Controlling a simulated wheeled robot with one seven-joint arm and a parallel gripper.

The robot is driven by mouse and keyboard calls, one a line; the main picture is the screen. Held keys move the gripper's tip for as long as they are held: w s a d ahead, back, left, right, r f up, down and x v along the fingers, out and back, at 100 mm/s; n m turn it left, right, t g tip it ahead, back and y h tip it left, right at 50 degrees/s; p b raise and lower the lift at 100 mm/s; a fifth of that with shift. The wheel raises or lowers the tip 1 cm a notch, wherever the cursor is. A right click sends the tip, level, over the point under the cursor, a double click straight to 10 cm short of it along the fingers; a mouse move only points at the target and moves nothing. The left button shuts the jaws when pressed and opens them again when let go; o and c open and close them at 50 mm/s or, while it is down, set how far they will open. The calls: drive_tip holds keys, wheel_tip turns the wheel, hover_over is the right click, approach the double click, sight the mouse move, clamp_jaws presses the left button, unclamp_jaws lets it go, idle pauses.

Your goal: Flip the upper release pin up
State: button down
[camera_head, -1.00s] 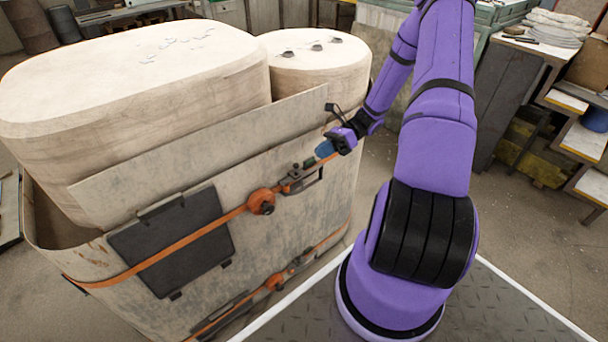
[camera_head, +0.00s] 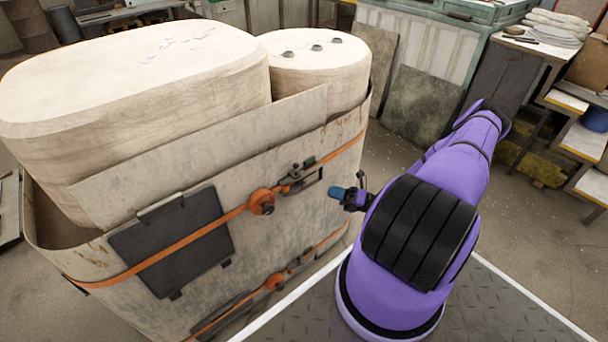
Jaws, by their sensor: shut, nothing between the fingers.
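The upper release pin is part of the small dark latch (camera_head: 297,176) on the upper orange strap (camera_head: 200,234), on the side of the large pale container (camera_head: 90,264). The pin itself is too small to make out clearly. My gripper (camera_head: 333,192), with blue fingertips, is just right of and slightly below the latch, apart from it. The fingers are shut and hold nothing. A round orange ratchet piece (camera_head: 261,201) sits left of the latch.
A lower orange strap with its own latch (camera_head: 275,281) runs beneath. A dark rectangular plate (camera_head: 175,243) hangs on the container's side. Pale blocks (camera_head: 130,85) rise above the container's rim.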

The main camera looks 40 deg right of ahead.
drive_tip(key=shift+s+f+m+t+h, duration=0.2)
drive_tip(key=shift+f+m+t+h, duration=0.5)
drive_tip(key=shift+f+m+t, duration=0.4)
drive_tip(key=shift+r, duration=0.15)
approach(296, 170)
drive_tip(key=shift+s+a+r+x, duration=0.1)
drive_tip(key=shift+s+x, duration=0.05)
drive_tip(key=shift+x, duration=1.05)
drive_tip(key=shift+s+a+r+x, duration=0.1)
drive_tip(key=shift+x, duration=1.05)
drive_tip(key=shift+s+a+r+x, duration=0.1)
drive_tip(key=shift+s+r+x, duration=0.05)
drive_tip(key=shift+x, duration=1.05)
drive_tip(key=shift+r, duration=1.15)
